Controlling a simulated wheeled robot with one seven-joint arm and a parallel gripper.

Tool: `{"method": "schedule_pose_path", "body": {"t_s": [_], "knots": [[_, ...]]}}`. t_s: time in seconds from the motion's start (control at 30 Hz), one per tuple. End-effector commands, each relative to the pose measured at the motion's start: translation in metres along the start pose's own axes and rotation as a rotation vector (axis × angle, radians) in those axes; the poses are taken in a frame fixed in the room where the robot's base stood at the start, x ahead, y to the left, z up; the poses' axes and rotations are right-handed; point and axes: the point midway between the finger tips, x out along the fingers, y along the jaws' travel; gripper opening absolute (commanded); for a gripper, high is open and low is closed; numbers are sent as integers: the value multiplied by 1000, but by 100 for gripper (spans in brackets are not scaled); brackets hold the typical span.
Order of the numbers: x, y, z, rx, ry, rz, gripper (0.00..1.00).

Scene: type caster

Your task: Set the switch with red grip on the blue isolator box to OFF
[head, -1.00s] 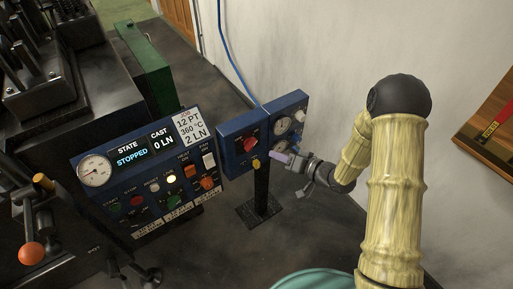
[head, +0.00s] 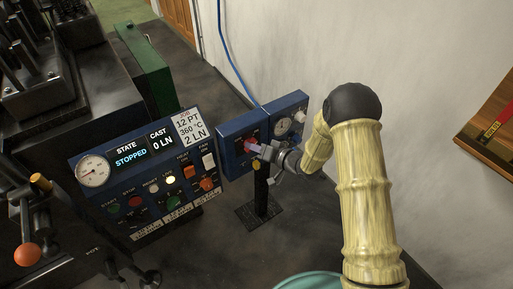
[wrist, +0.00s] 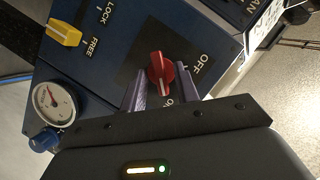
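The blue isolator box (head: 228,130) stands on a dark post. Its red-grip switch (head: 250,141) is partly hidden by my gripper (head: 262,150) in the head view. In the wrist view the red grip (wrist: 158,68) is seen close, with OFF printed up and right of it and ON below. Its lower end lies toward ON, which is partly covered. My gripper (wrist: 160,90) is open, with one finger on each side of the grip. Gaps show between the fingers and the grip; contact cannot be told.
A yellow switch (wrist: 64,34) marked LOCK and FREE and a gauge (wrist: 53,101) with a blue knob (wrist: 44,141) are beside the red switch. The control panel (head: 110,190), reading STOPPED, stands left. A blue cable (head: 222,50) runs behind along the white wall.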

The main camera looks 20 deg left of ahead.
Motion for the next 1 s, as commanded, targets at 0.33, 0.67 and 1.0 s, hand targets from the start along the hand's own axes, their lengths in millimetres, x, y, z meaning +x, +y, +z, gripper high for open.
{"method": "schedule_pose_path", "body": {"t_s": [0.33,0.67,1.0], "knots": [[0,0,0,-2,0,1,0],[-1,0,0,-64,0,27,0],[0,-2,1,-272,0,113,0]]}}
